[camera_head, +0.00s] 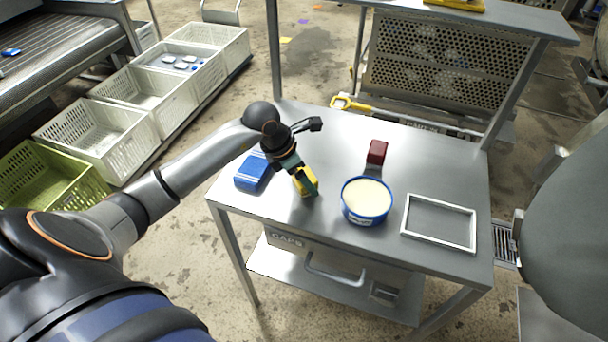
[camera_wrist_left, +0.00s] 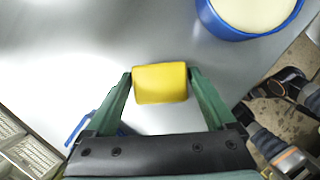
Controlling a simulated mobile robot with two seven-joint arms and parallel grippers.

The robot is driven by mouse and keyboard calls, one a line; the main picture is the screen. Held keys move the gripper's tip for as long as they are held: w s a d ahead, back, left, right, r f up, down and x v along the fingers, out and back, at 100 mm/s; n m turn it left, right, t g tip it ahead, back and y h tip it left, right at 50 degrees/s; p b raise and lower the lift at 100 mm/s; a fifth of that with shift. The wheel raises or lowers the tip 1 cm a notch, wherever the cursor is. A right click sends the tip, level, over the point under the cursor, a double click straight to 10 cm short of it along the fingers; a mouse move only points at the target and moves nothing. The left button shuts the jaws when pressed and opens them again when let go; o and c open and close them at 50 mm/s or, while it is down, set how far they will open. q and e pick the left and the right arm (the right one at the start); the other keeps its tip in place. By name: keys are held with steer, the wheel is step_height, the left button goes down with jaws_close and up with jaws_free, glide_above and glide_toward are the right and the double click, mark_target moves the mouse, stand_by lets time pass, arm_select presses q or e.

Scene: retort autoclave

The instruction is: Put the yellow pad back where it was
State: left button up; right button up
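The yellow pad (camera_wrist_left: 160,83) is between the two green fingers of my left gripper (camera_wrist_left: 160,74). The fingertips meet its left and right sides with no clear gap. In the head view the left gripper (camera_head: 306,183) points down over the front left of the steel table, and part of the yellow pad (camera_head: 302,186) shows beside a finger. I cannot tell whether the pad touches the tabletop. My right gripper is not in view.
On the steel table (camera_head: 335,135) are a blue box (camera_head: 252,172) left of the gripper, a blue-rimmed tub (camera_head: 366,216) with pale contents to its right, a dark red block (camera_head: 377,151) and an empty white frame (camera_head: 405,222).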

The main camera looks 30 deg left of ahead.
arm_select(q)
steer(key=shift+o, duration=0.6)
steer(key=shift+r, duration=0.1)
steer(key=v, duration=1.2)
